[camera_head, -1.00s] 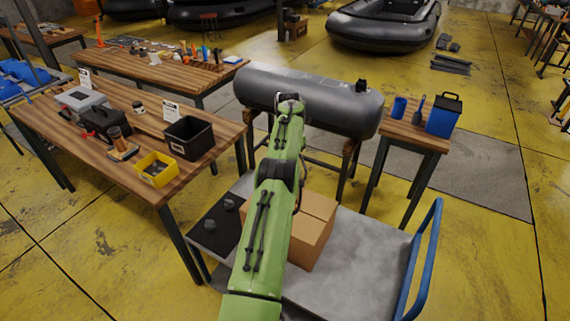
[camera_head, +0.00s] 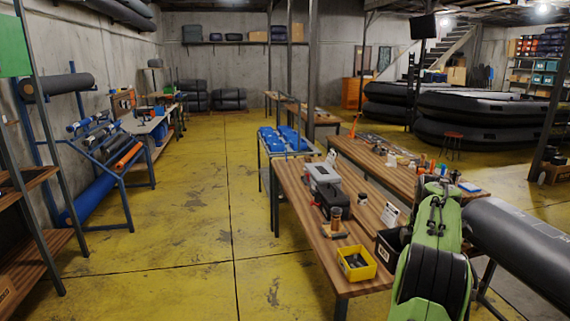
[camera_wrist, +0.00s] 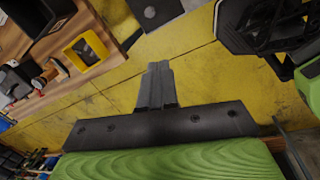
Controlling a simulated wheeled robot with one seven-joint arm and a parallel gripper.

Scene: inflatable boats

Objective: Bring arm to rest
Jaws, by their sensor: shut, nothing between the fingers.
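My gripper (camera_wrist: 158,75) shows in the wrist view, its two dark fingers together and empty. It hangs in the air with yellow floor behind it. My green arm (camera_head: 433,245) stands at the lower right of the head view, folded up in front of the tables. My gripper does not show clearly in the head view.
A wooden table (camera_head: 305,215) left of my arm holds a yellow bin (camera_head: 356,262), a black bin (camera_head: 388,247) and a dark toolbox (camera_head: 332,197). A grey cylinder (camera_head: 520,240) lies right of my arm. The yellow floor aisle (camera_head: 205,200) is open at left.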

